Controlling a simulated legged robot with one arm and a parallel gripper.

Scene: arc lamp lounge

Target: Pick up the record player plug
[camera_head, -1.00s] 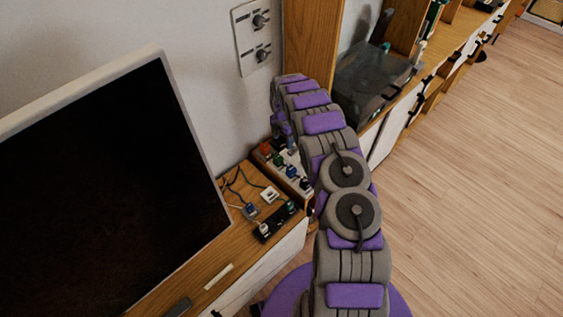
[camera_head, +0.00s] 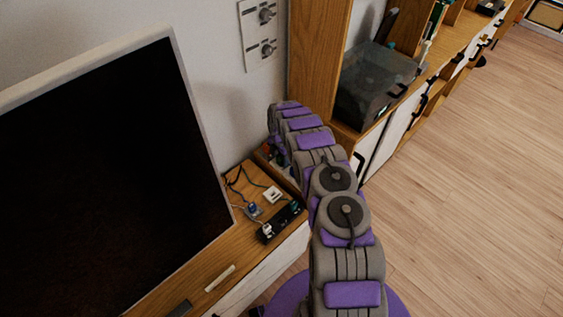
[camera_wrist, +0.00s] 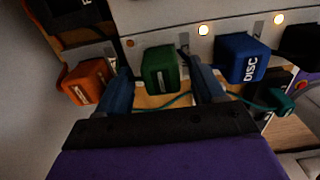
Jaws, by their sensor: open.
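In the wrist view a row of coloured plugs sits along a pale strip (camera_wrist: 145,45) with lit lamps: an orange plug (camera_wrist: 87,80), a green plug (camera_wrist: 160,70) and a blue plug (camera_wrist: 243,58) marked DISC. The orange plug's label is too small to read, and I see none on the green one. My gripper (camera_wrist: 160,88) is open, its two blue-grey fingers on either side of the green plug; contact is unclear. No plug is plainly marked as the record player's. In the head view my arm hides most of the strip and the gripper.
A large dark screen (camera_head: 100,170) stands left on the wooden cabinet (camera_head: 195,262). A black strip (camera_head: 278,222), a white socket (camera_head: 272,194) and loose cables lie there. A record player (camera_head: 375,85) with a clear lid sits beyond the wooden upright (camera_head: 318,60). The floor (camera_head: 480,180) at right is clear.

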